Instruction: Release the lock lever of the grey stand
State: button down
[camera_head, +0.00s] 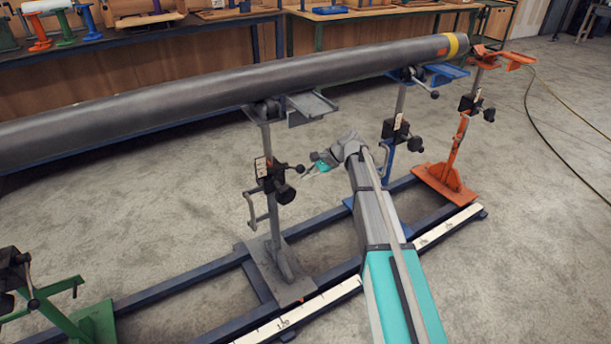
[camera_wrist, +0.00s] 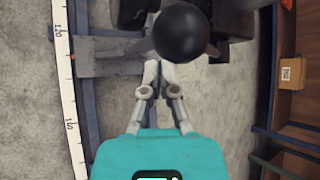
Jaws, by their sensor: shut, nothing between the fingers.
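The grey stand (camera_head: 281,250) is upright on the blue floor rail, under the long grey pipe. Its clamp block (camera_head: 262,168) carries dark levers, one with a black ball knob (camera_head: 300,168) pointing right. My gripper (camera_head: 308,173) is just right of this clamp, its fingers pointing toward it. In the wrist view my gripper (camera_wrist: 158,68) is shut and empty. A large black ball knob (camera_wrist: 181,33) lies just beyond and right of the fingertips. I cannot tell whether they touch. The knob hides part of the clamp behind it.
The long pipe (camera_head: 210,92) runs overhead on several stands. A blue stand (camera_head: 391,150) and an orange stand (camera_head: 462,140) are to the right; a green stand (camera_head: 80,320) is at lower left. A measuring strip (camera_wrist: 66,95) lines the rail. Concrete floor around is open.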

jog(key=w+d+r+p, duration=0.3)
jog(key=d+r+p, duration=0.3)
jog(key=p, duration=0.1)
jog(key=shift+r, duration=0.3)
dwell(0.5)
dwell(0.3)
jog(key=s+d+f+n+h, duration=0.2)
jog(key=s+d+n+h, duration=0.1)
jog(key=s, duration=0.7)
jog(key=s+d+f+n+h, duration=0.2)
jog(key=s+d+n+h, duration=0.1)
jog(key=s, duration=0.7)
jog(key=s+d+f+n+h, duration=0.3)
jog(key=s+h, duration=0.1)
jog(key=s, duration=0.6)
notch_tip(320, 180, up, 26)
jog(key=p, duration=2.6)
jog(key=shift+r+n, duration=0.25)
jog(key=shift+n, duration=0.15)
